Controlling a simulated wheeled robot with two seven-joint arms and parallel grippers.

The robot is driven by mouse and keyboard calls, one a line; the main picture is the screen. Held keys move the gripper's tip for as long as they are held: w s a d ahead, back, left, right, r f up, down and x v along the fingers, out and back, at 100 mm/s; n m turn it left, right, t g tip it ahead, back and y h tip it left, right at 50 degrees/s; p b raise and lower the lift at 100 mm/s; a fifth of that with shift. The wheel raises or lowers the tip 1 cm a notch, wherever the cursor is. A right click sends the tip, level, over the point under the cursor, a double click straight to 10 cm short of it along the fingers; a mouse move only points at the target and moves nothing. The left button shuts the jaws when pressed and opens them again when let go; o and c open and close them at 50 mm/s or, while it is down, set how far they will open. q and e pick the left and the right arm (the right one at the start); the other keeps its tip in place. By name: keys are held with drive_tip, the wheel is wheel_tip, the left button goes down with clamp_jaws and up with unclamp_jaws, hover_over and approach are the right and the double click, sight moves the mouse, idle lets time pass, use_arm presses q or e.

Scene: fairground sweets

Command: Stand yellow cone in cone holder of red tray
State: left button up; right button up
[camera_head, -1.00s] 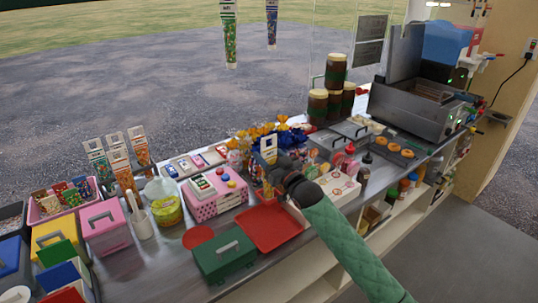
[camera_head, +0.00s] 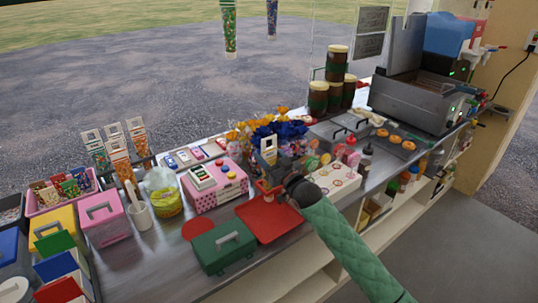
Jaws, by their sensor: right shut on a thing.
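The red tray (camera_head: 272,222) lies flat on the metal counter, near the middle of the view. My right gripper (camera_head: 271,168) is above the tray's far end, its arm coming in from the lower right. It is shut on the yellow cone (camera_head: 268,151), whose pale slotted top stands up above the fingers, roughly upright. The cone's lower part is mostly hidden. A small red cone holder (camera_head: 264,187) shows just below the gripper at the tray's far edge. I cannot tell whether the cone's tip is inside it. My left gripper is not in view.
A green box (camera_head: 223,250) stands close to the tray's left side. A pink dotted box (camera_head: 215,190) is behind it and a white box (camera_head: 335,182) is to the right. Orange and blue wrapped sweets (camera_head: 280,130) crowd behind the gripper. The counter in front is fairly clear.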

drive_tip(key=shift+f, duration=0.1)
idle(0.3)
drive_tip(key=shift+f+b, duration=0.5)
drive_tip(key=shift+f, duration=0.45)
drive_tip(key=o, duration=1.5)
drive_tip(key=shift+c, duration=0.2)
drive_tip(key=shift+s+d+r+p, duration=0.25)
drive_tip(key=shift+s+d+p, duration=0.1)
drive_tip(key=shift+s+p, duration=0.1)
drive_tip(key=shift+s+d+r+p, duration=0.25)
drive_tip(key=shift+s+d+p, duration=0.2)
drive_tip(key=shift+s, duration=0.2)
drive_tip(key=shift+s+d+r+p, duration=0.3)
drive_tip(key=shift+s+d, duration=0.2)
drive_tip(key=shift+s, duration=0.2)
drive_tip(key=shift+s+d+r+p, duration=0.25)
drive_tip(key=shift+s+d+p, duration=0.2)
drive_tip(key=shift+s, duration=0.2)
